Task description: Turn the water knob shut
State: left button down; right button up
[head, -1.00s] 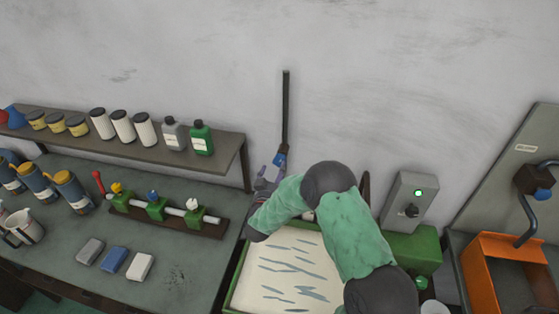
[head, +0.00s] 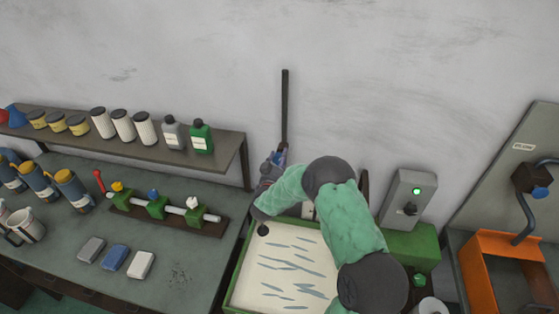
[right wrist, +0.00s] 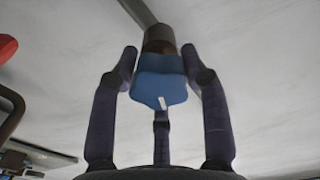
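A blue knob (head: 281,158) sits at the lower end of a dark vertical pipe (head: 285,105) on the wall, partly hidden by my right gripper (head: 271,166). In the right wrist view the blue knob (right wrist: 160,88) has a white mark and a brown collar behind it. The fingers of my right gripper (right wrist: 160,72) stand spread on both sides of it, with a third finger below. They look open, with small gaps to the knob; whether any finger touches it I cannot tell. My left gripper is out of view.
My right arm covers part of a green-rimmed tray (head: 236,281) of pale liquid. On the left, a bench holds a rack of small valves (head: 156,208) below a shelf (head: 190,158).

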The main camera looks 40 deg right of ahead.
jog(key=shift+s+a+f, duration=0.1)
jog(key=shift+a+f, duration=0.05)
jog(key=shift+f, duration=0.35)
jog(key=shift+f+n, duration=0.1)
jog(key=shift+n, duration=0.2)
jog(key=n, duration=0.1)
jog(key=n+b, duration=0.1)
jog(key=n, duration=0.2)
jog(key=shift+s+f+n, duration=0.1)
jog(key=shift+f+n, duration=0.15)
jog(key=shift+n, duration=0.05)
jog(key=o, duration=1.1)
jog(key=shift+o, duration=0.5)
jog(key=shift+r, duration=0.4)
jog(key=v, duration=1.1)
jog(key=shift+s+a, duration=0.25)
jog(key=shift+a, duration=0.05)
